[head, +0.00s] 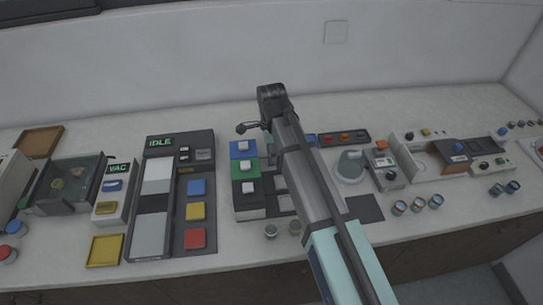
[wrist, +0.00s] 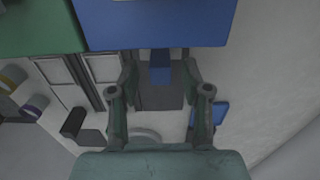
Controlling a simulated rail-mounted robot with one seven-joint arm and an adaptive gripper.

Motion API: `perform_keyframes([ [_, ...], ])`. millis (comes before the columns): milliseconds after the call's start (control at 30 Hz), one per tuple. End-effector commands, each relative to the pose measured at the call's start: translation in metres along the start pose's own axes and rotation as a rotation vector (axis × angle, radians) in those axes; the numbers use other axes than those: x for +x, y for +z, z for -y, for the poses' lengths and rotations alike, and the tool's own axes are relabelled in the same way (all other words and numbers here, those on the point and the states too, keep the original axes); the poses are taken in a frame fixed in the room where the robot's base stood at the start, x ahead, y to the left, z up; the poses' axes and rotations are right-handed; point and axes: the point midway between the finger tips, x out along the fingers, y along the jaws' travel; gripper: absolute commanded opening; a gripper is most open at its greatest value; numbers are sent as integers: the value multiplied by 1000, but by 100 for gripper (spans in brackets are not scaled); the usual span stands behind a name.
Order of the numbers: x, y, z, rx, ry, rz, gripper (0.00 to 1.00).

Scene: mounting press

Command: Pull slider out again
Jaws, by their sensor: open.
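My gripper (wrist: 160,90) is open in the wrist view, with its two fingers apart. Between and beyond them is a small blue block (wrist: 160,66) on a dark grey piece; I cannot tell whether either finger touches it. A large blue panel (wrist: 155,22) fills the top, with a green panel (wrist: 40,25) to its left. In the head view, a stepped unit has a blue block (head: 240,149), a green block (head: 246,168) and a black-and-white block (head: 250,187), with white knobs. My arm hides its right side. I cannot tell which part is the slider.
Left of the unit stands a panel marked IDLE (head: 160,142) with blue, yellow and red buttons. Right of my arm are a grey round device (head: 350,166), a white station (head: 422,165) and several small cups (head: 418,204). The wall (head: 200,60) bounds the back.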

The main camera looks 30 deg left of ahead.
Motion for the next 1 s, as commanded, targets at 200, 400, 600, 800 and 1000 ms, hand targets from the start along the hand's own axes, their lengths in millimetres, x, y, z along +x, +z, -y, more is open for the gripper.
perform_keyframes([
  [200,25,0,0,0,0,0,48],
  [400,34,0,0,0,0,0,48],
  [600,34,0,0,0,-1,0,48],
  [800,34,0,0,0,-1,0,0],
  [1000,34,0,0,-1,0,0,0],
])
